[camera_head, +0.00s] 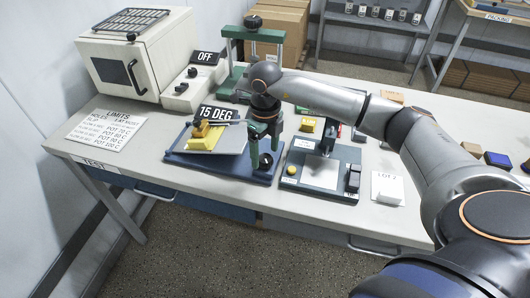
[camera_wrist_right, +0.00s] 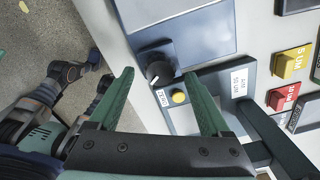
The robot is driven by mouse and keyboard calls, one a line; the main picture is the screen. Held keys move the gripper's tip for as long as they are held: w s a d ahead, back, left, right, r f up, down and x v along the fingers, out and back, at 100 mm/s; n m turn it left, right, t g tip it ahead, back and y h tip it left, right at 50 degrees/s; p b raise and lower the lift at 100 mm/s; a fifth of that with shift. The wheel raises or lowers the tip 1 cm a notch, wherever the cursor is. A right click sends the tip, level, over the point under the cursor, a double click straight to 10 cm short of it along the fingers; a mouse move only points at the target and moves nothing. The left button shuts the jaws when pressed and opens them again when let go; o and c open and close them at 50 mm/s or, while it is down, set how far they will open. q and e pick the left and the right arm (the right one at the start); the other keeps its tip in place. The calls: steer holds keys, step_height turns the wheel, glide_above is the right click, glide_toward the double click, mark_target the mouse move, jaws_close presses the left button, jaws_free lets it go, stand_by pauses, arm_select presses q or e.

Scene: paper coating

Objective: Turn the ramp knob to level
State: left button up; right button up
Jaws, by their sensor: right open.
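The ramp (camera_head: 226,143) is a tilted grey plate on a dark blue base (camera_head: 200,166). A sign (camera_head: 219,114) at its back reads "15 DEG". The black ramp knob (camera_head: 265,160) is at the right front of the base. It also shows in the right wrist view (camera_wrist_right: 160,73), with a light pointer mark. My right gripper (camera_head: 266,151) points down over the knob, open, with one green finger on each side of it. In the wrist view a gap shows between the knob and each finger. My left gripper is not in view.
A yellow block (camera_head: 205,137) rests on the ramp. Right of the ramp is a grey device with a yellow button (camera_head: 291,170). A white oven (camera_head: 130,64), a control box reading "OFF" (camera_head: 188,92) and a green press frame (camera_head: 233,84) stand behind.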

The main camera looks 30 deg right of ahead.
steer(key=shift+f, duration=0.8)
steer(key=shift+c, duration=0.4)
jaws_close()
steer(key=shift+n, duration=0.4)
